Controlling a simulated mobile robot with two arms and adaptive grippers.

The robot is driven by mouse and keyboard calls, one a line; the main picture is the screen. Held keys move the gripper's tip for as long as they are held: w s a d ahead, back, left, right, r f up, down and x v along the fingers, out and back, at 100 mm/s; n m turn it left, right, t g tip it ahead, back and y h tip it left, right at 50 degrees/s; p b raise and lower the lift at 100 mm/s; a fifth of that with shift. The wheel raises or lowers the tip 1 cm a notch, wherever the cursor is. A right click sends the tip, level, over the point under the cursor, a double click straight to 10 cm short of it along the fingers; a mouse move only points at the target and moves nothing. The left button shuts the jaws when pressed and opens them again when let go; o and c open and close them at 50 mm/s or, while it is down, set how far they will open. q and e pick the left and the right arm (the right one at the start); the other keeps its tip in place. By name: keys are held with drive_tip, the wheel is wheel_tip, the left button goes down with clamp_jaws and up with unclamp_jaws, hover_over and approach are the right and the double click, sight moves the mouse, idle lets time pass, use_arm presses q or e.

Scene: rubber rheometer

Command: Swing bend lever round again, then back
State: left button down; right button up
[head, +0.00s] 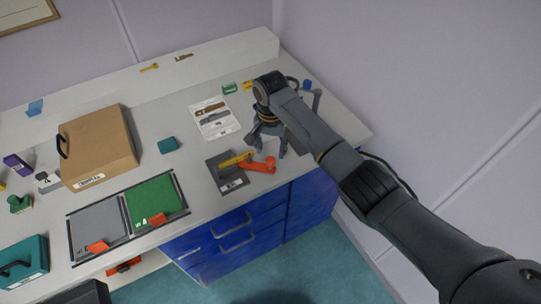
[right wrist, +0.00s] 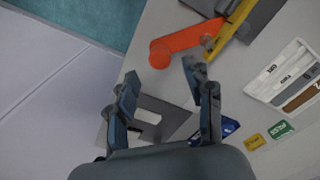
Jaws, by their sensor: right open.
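The bend lever (head: 257,166) is orange and lies flat at the dark plate (head: 228,179) near the table's front edge. A yellow bar (head: 236,159) lies across that plate beside it. My right gripper (head: 268,146) is just behind the lever's round end, pointing down, with its fingers apart. In the right wrist view, the lever (right wrist: 185,40) is beyond my open fingertips (right wrist: 160,75). Nothing is between the fingers, and they look clear of the lever. My left gripper is not in view.
A printed sheet (head: 214,118) lies behind the plate. A cardboard box (head: 97,145), a teal block (head: 168,145) and a green mat (head: 154,201) are to the left. A grey plate with a cut-out (right wrist: 172,118) lies beneath my right gripper. The wall is close on the right.

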wheel_tip(320, 180, up, 7)
idle(0.3)
idle(0.4)
